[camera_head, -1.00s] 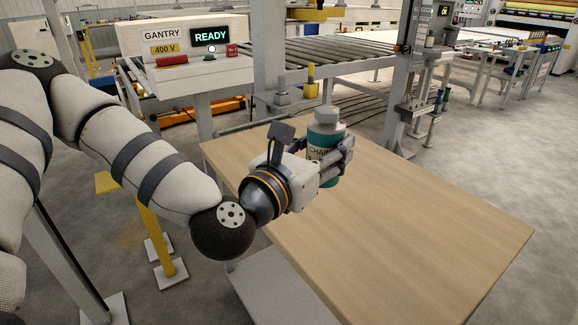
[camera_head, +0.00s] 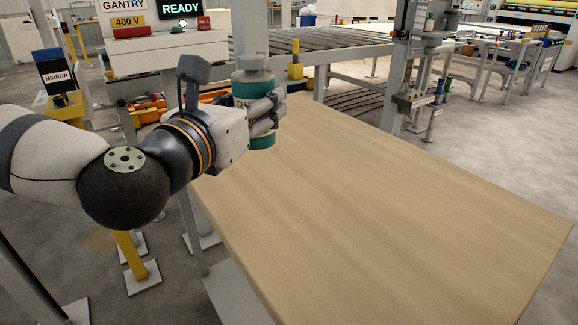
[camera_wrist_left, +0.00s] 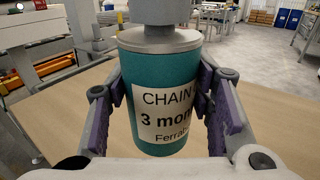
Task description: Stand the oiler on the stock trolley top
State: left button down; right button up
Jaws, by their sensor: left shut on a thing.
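The oiler is a teal bottle (camera_head: 254,88) with a grey cap and a white label. My left gripper (camera_head: 268,112) is shut around its body and holds it upright at the far left part of the wooden top (camera_head: 390,210). In the left wrist view the oiler (camera_wrist_left: 165,80) stands between the purple finger pads, its label reading "CHAIN" and "3 mon". I cannot tell whether its base touches the top or hangs just above it. My right gripper is not in view.
The wooden top is bare to the right and front. Behind it are a roller conveyor (camera_head: 335,43), a grey post (camera_head: 249,25) and a control box (camera_head: 160,50) reading READY. A yellow post (camera_head: 134,258) stands at the left.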

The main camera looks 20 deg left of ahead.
pick_arm(q)
jog(key=w+f, duration=0.2)
jog(key=f, duration=0.1)
jog(key=w+d+f+b, duration=0.1)
jog(key=w+f, duration=0.1)
jog(key=f, duration=0.1)
jog(key=w+d+f, duration=0.1)
jog(key=w+f, duration=0.2)
jog(key=shift+w+f, duration=0.1)
jog(key=shift+f, duration=0.25)
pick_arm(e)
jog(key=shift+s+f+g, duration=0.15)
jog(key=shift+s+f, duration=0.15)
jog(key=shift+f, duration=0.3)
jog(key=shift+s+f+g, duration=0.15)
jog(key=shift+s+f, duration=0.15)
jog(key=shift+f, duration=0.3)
pick_arm(q)
jog(key=shift+f+b, duration=0.2)
jog(key=shift+b, duration=0.15)
jog(key=c, duration=0.8)
grip_release()
jog(key=shift+o, duration=0.2)
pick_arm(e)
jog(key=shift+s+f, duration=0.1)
pick_arm(q)
jog(key=shift+r, duration=0.15)
